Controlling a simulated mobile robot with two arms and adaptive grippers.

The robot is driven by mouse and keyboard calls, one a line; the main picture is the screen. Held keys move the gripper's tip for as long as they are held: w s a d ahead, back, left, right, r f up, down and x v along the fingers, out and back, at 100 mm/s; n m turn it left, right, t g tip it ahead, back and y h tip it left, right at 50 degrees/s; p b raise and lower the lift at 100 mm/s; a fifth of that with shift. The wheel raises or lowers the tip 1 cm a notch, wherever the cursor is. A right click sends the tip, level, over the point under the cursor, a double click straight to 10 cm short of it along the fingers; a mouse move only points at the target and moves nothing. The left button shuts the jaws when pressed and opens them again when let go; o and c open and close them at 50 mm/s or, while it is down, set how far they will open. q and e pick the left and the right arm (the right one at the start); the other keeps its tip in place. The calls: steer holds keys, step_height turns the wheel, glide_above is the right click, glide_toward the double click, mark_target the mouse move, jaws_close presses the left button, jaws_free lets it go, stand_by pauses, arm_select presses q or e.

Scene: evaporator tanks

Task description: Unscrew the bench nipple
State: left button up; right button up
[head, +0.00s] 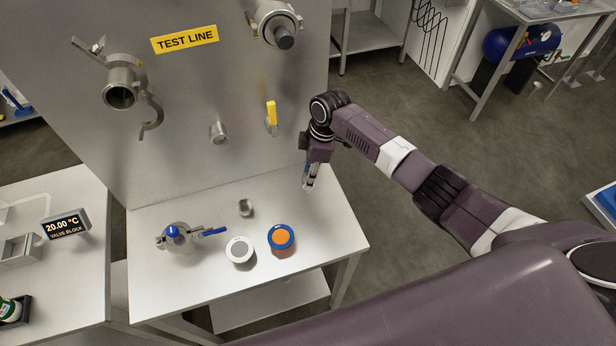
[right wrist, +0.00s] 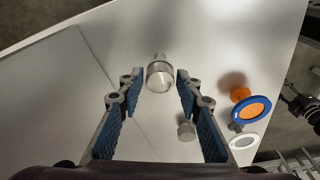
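A round steel fitting with a wider end and a narrower stem (right wrist: 160,76) shows between my right gripper's fingertips in the right wrist view; I take it for the bench nipple. My right gripper (right wrist: 158,77) is open, with a finger on each side of the fitting and a thin gap on both sides. In the head view my right gripper (head: 309,184) points down over the right end of the bench (head: 200,295), and I cannot make out the fitting there. A second small steel piece (head: 245,208) stands on the bench; it also shows in the wrist view (right wrist: 187,131). My left gripper is not in view.
A blue-orange disc-topped piece (head: 281,238), a white-rimmed one (head: 240,250) and a blue-handled valve (head: 178,238) stand on the bench. The steel panel (head: 180,80) behind carries a short fitting (head: 218,131), a clamp port (head: 120,92) and a yellow handle (head: 271,114).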

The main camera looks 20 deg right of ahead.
steer(key=m, duration=0.4)
steer(key=shift+a+t, duration=0.1)
steer(key=shift+t, duration=0.2)
steer(key=m+h, duration=0.1)
steer(key=m, duration=0.3)
steer(key=shift+s, duration=0.1)
steer(key=m, duration=0.6)
steer(key=shift+a+t+h, duration=0.15)
steer(key=shift+t+h, duration=0.25)
steer(key=m, duration=0.3)
steer(key=shift+h, duration=0.3)
jaws_close()
steer(key=n, duration=0.5)
steer(key=shift+y, duration=0.4)
